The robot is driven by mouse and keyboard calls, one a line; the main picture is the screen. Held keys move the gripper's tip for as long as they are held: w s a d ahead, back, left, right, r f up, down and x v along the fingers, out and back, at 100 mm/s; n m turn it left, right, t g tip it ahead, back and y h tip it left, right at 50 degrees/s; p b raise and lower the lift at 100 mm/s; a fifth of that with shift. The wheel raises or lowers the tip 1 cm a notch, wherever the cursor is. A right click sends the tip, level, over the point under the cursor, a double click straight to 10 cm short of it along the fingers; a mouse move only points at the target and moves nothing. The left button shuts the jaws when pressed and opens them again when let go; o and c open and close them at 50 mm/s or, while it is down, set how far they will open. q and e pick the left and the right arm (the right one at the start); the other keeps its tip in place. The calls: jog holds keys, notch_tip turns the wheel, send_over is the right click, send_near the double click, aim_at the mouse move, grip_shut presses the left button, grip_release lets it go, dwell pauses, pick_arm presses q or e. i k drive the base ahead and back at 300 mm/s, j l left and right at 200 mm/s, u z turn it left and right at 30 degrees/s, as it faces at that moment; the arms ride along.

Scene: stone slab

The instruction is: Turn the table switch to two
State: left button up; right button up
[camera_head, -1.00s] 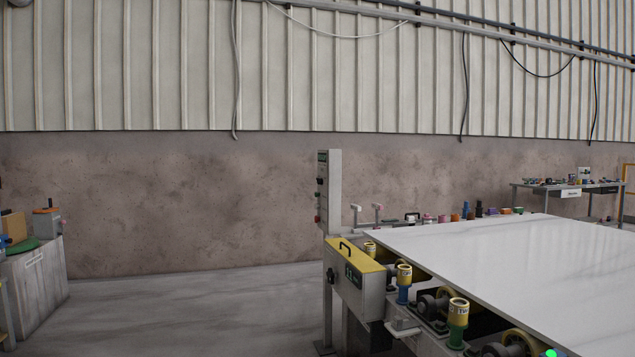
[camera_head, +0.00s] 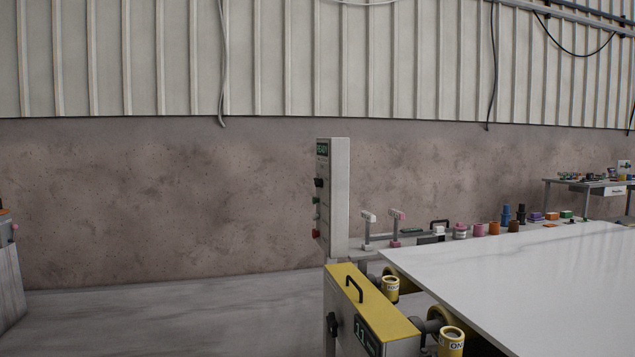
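A grey upright control post (camera_head: 338,200) stands at the near left corner of the slab table. Its left face carries a small green display (camera_head: 322,149), a black switch (camera_head: 319,183), a green button (camera_head: 316,200) and a red button (camera_head: 316,233). A yellow-topped box (camera_head: 372,303) in front of it has a black handle, a dark knob (camera_head: 332,324) on its left face and a green display reading about 11. I cannot tell which knob is the table switch or where it points. Neither gripper is in view.
A large white slab (camera_head: 520,285) lies on the table at the right, with yellow rollers (camera_head: 451,340) at its edge. Several small coloured parts stand along its far side. A side table (camera_head: 590,186) is at the back right. Open floor (camera_head: 160,315) lies to the left.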

aim_at(319, 183)
jog(key=i, duration=0.3)
jog(key=i+j+z, duration=0.25)
jog(key=i+j, duration=0.3)
jog(key=i, duration=0.15)
jog(key=i+j+z, duration=0.2)
jog(key=i+j, duration=0.4)
jog(key=i+j+z, duration=0.25)
jog(key=i+j, duration=0.35)
jog(key=j, duration=0.25)
